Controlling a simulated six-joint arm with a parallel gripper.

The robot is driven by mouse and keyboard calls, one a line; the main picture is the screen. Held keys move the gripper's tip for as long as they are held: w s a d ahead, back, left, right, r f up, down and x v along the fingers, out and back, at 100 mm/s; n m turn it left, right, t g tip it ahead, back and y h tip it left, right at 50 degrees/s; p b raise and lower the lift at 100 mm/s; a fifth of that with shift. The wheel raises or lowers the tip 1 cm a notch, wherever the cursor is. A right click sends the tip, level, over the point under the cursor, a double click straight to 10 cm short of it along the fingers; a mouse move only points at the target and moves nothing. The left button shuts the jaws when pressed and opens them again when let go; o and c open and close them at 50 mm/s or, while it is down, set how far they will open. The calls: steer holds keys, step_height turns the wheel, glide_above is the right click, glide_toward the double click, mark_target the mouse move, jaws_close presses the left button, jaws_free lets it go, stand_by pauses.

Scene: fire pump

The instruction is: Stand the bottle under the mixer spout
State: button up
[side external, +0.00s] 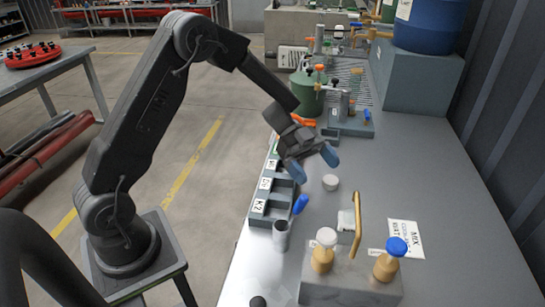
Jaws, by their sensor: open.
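My gripper (314,164) is open above the bench, its two blue fingertips apart with nothing visible between them. The mixer is a grey block (352,284) at the near end of the bench, with a bent brass spout (357,212) and two brass taps, one pale-topped (324,250) and one blue-topped (389,260). A small pale round piece (331,183) stands on the bench just below and right of my fingertips; I cannot tell if it is the bottle. A pale upright piece (346,220) is beside the spout, partly hidden by it; its kind is unclear.
A grey rack with labelled slots (259,206) lies along the bench's left edge. A grey cup (281,236) stands near it, by a blue-ended tool (299,205). A green tank (306,94) stands farther back. A printed card (405,238) lies right of the spout. The bench's right side is clear.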

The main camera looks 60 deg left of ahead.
steer(key=w+r+n+t+y, duration=0.3)
steer(key=w+r+n+t, duration=0.15)
steer(key=r+t, duration=0.5)
steer(key=s+a+r+n+t+y, duration=0.4)
steer(key=s+a+r+n+y, duration=0.15)
steer(key=r+n+y, duration=0.45)
steer(key=s+d+f+n+g, duration=0.1)
steer(key=s+f+g, duration=0.1)
steer(key=s, duration=0.5)
steer(key=s+d+f+n+g, duration=0.1)
steer(key=s+f+g, duration=0.1)
steer(key=s, duration=0.5)
steer(key=s+f+n+g+y, duration=0.1)
steer(key=s+f+g, duration=0.1)
steer(key=s+g, duration=0.2)
steer(key=s, duration=0.3)
steer(key=shift+d+f, duration=0.15)
steer(key=shift+d, duration=0.25)
